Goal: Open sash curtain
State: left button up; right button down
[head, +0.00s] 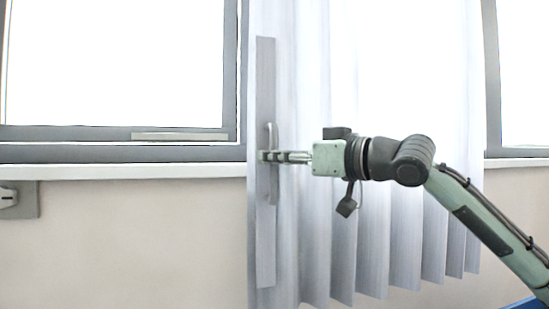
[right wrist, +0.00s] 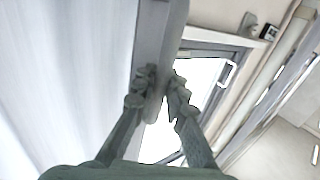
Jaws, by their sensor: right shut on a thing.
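A pale, pleated sash curtain (head: 400,100) hangs in front of the window in the head view. A grey vertical bar (head: 265,80) runs along its left edge and carries a handle (head: 272,135). My right gripper (head: 265,156) reaches in from the right and is shut on the handle, partly covering it. In the right wrist view the fingers (right wrist: 160,90) close around the handle in front of the grey bar (right wrist: 160,40), with the curtain (right wrist: 60,80) to the left. My left gripper is in neither view.
A bright window (head: 115,65) with a grey frame is uncovered left of the curtain. A white sill (head: 130,171) runs below it. A small grey wall fixture (head: 20,200) sits at the far left. Another window pane (head: 525,70) shows at the right.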

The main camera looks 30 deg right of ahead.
dwell(0.3)
jog(key=c, duration=1.8)
grip_release()
jog(key=shift+s, duration=0.15)
jog(key=v, duration=1.1)
jog(key=shift+s, duration=0.3)
jog(key=shift+d, duration=0.15)
